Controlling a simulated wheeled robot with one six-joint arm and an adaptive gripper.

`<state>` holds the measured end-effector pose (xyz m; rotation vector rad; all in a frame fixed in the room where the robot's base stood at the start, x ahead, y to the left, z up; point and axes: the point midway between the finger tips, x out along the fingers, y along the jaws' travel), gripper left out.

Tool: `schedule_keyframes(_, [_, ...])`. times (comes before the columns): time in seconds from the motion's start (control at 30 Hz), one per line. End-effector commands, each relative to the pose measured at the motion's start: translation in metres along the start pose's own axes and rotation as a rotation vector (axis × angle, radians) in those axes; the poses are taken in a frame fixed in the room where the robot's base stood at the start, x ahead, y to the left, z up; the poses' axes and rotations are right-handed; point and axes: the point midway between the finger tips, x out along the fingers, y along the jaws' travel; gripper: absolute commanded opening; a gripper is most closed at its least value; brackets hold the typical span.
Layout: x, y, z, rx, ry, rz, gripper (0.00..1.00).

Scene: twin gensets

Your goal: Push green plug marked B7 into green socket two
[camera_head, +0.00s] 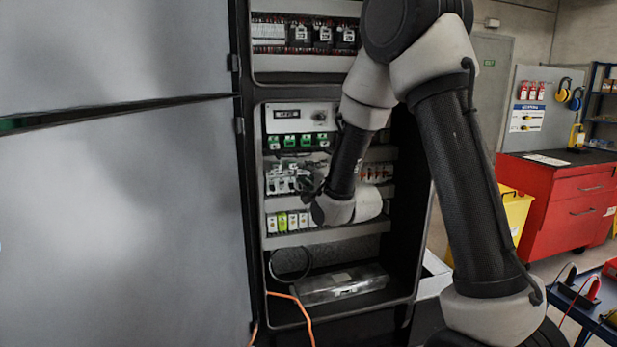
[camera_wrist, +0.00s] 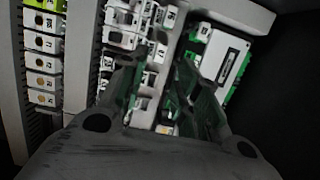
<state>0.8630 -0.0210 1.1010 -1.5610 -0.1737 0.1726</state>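My gripper (camera_wrist: 160,84) shows in the wrist view with its two dark fingers apart; I see no plug between them, only the blurred components behind. In the head view my gripper (camera_head: 312,182) is small and dark, inside the open cabinet in front of the middle rail, below the sockets. A row of green sockets (camera_head: 298,140) sits under the display panel in the head view. In the wrist view a white module (camera_wrist: 222,56) with green connectors along its edges is beyond the right finger. I cannot make out the plug marked B7 or which socket is two.
The cabinet's lower shelf holds a clear-lidded box (camera_head: 340,283). White terminal blocks (camera_wrist: 42,62) line a rail at the left of the wrist view. Grey cabinet doors (camera_head: 110,220) fill the left. A red tool chest (camera_head: 570,205) stands at the right.

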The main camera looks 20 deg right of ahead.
Motion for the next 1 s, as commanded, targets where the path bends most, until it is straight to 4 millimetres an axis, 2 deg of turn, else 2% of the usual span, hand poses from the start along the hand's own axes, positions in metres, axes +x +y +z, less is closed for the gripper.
schedule_keyframes(0.53, [0.068, 0.000, 0.000, -0.002, 0.000, 0.001, 0.32])
schedule_keyframes(0.7, [0.079, 0.000, 0.000, -0.003, 0.000, 0.000, 0.32])
schedule_keyframes(1.0, [0.083, 0.000, 0.000, -0.003, 0.000, 0.002, 0.32])
